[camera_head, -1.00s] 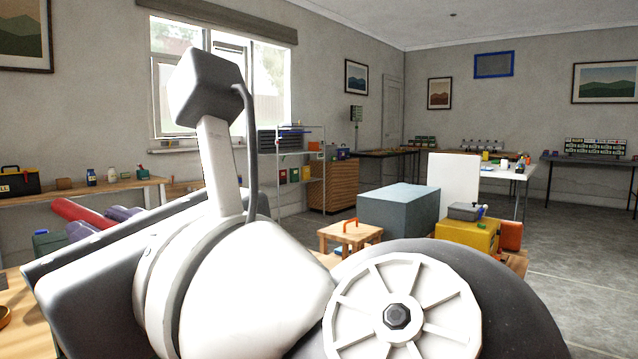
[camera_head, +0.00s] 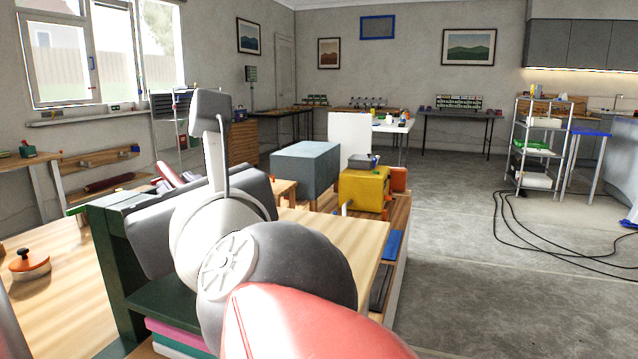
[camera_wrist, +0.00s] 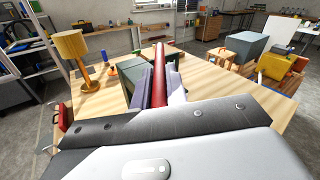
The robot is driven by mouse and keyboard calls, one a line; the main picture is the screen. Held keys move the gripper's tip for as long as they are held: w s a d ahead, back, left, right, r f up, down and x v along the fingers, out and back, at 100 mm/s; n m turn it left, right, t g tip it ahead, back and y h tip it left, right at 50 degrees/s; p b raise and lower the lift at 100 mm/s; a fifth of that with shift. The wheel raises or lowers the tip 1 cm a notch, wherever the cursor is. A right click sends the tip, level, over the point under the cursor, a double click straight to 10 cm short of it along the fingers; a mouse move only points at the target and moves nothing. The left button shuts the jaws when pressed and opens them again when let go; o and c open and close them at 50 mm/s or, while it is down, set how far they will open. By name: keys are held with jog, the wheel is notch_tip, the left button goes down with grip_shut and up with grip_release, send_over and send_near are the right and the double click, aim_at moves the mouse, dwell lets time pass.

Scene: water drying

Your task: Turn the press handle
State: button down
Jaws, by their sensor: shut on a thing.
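The press handle (camera_wrist: 159,76) is a long red bar that runs away from my wrist in the wrist view. My gripper (camera_wrist: 162,88) has its two grey-purple fingers on either side of the bar and is shut on it. A dark green frame, likely the press (camera_head: 112,255), stands on the wooden table in the head view, with pink and teal layers low inside it. My arm covers much of the press there. A small red and purple patch behind the arm is too hidden to tell apart clearly.
A yellow lamp (camera_wrist: 70,46) stands left of the handle on the table. An orange lidded pot (camera_head: 30,266) sits at the table's left. A blue-grey box (camera_head: 305,166) and a yellow box (camera_head: 363,188) stand beyond. Floor at the right is open, with cables (camera_head: 535,230).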

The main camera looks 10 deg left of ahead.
jog(key=shift+a+r, duration=0.1)
dwell(0.4)
jog(key=c, duration=1.4)
grip_release()
jog(key=shift+s, duration=0.1)
jog(key=v, duration=0.7)
jog(key=shift+s+d, duration=0.2)
jog(key=shift+s, duration=0.1)
